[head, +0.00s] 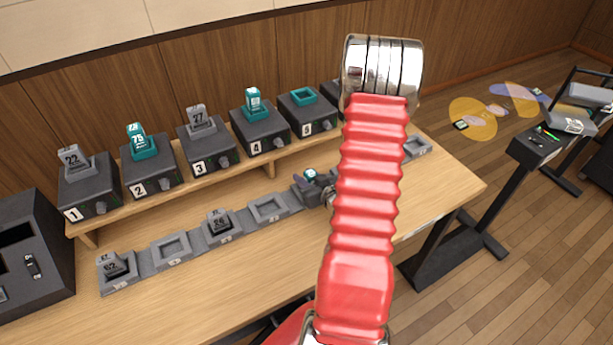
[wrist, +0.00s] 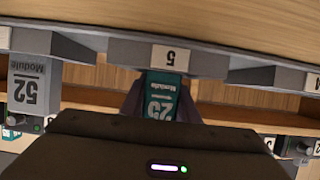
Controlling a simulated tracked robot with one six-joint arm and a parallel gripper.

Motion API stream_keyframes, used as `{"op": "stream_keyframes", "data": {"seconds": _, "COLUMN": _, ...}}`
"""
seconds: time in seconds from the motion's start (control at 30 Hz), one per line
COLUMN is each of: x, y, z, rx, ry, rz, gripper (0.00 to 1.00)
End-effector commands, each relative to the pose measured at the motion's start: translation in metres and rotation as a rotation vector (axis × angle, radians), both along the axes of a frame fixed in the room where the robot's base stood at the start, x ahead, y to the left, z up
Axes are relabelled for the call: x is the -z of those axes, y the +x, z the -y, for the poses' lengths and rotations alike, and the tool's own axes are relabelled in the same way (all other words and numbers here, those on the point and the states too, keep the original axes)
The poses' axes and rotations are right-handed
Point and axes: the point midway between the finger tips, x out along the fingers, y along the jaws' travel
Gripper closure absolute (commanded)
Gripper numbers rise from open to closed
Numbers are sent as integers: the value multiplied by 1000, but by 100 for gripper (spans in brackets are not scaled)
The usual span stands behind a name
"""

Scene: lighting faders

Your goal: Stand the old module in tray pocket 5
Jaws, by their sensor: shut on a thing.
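The old module is a small teal block with a white printed face, seen in the wrist view (wrist: 160,97) and as a small teal top in the head view (head: 310,174). My gripper (head: 313,188) is shut on it, with a dark finger on each side in the wrist view (wrist: 161,108). In the wrist view the module's far end meets the grey tray pocket 5 (wrist: 205,62), marked by its white label. I cannot tell how deep the module sits in it. In the head view my gripper and red arm hide most of that pocket.
Other tray pockets hold grey modules (head: 218,218) (head: 115,263); two more are empty (head: 170,247) (head: 268,208). Behind, numbered dark units (head: 260,132) stand on a raised shelf, several with modules. Unit 5 (head: 307,112) has an empty teal socket. The table front (head: 200,300) is clear.

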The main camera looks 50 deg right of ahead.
Motion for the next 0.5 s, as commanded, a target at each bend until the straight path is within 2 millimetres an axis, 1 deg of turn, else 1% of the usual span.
{"op": "stream_keyframes", "data": {"seconds": 0.23, "x": 0, "y": 0, "z": 0, "rx": 0, "ry": -1, "rz": 1, "gripper": 96}}
{"op": "stream_keyframes", "data": {"seconds": 0.43, "x": 4, "y": 1, "z": 0, "rx": -1, "ry": 0, "rz": 1, "gripper": 96}}
{"op": "stream_keyframes", "data": {"seconds": 0.47, "x": 4, "y": 0, "z": 0, "rx": -1, "ry": 0, "rz": 1, "gripper": 72}}
{"op": "stream_keyframes", "data": {"seconds": 0.5, "x": 4, "y": 0, "z": 0, "rx": -1, "ry": 0, "rz": 0, "gripper": 69}}
